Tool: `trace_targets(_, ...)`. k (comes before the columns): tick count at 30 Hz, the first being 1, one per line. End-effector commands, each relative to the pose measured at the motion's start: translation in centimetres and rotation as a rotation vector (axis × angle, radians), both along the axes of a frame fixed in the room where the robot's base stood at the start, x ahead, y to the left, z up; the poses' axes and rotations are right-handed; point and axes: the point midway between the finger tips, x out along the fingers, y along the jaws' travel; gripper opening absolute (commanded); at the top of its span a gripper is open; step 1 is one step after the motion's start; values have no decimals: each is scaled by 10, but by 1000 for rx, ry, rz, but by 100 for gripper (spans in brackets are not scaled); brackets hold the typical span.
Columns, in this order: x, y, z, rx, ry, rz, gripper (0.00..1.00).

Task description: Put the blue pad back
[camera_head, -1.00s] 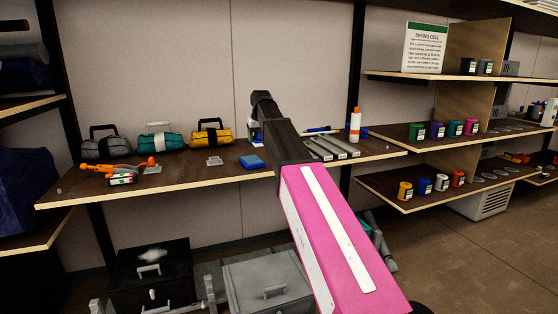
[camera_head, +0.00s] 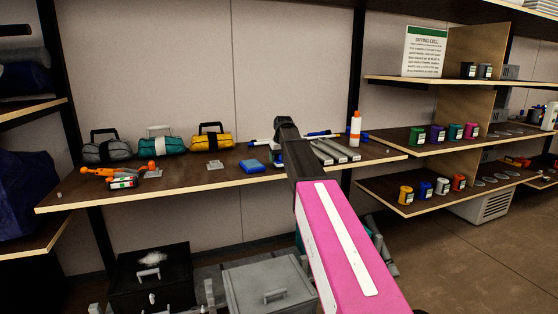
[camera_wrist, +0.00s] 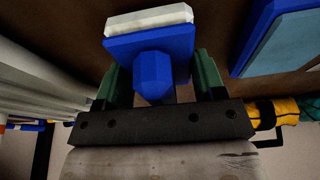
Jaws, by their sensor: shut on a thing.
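My gripper (camera_wrist: 160,85) is shut on the blue knob of the blue pad (camera_wrist: 152,42), between two green fingers. The pad has a flat blue plate with a white layer on its far side. It is over the brown shelf board; I cannot tell whether it touches it. In the head view my arm hides most of the gripper, and a bit of blue (camera_head: 278,157) shows beside it. A flat blue block with a lighter blue face (camera_head: 255,166) lies on the shelf left of my gripper, and also shows in the wrist view (camera_wrist: 285,45).
Grey rails (camera_head: 335,151) and a white bottle with an orange cap (camera_head: 355,128) are to the right. A small grey stand (camera_head: 215,164), a yellow bag (camera_head: 211,137) and an orange tool (camera_head: 120,171) are to the left. The shelf's front edge (camera_head: 200,187) has free room.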

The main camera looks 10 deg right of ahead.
Motion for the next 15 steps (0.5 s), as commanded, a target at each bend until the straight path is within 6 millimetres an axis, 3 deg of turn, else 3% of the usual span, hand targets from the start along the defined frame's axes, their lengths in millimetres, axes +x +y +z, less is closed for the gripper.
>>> trace_targets(13,0,0,-11,0,1,0,44)
trace_targets(14,0,0,-10,0,1,0,73)
trace_targets(15,0,0,-10,0,0,0,86)
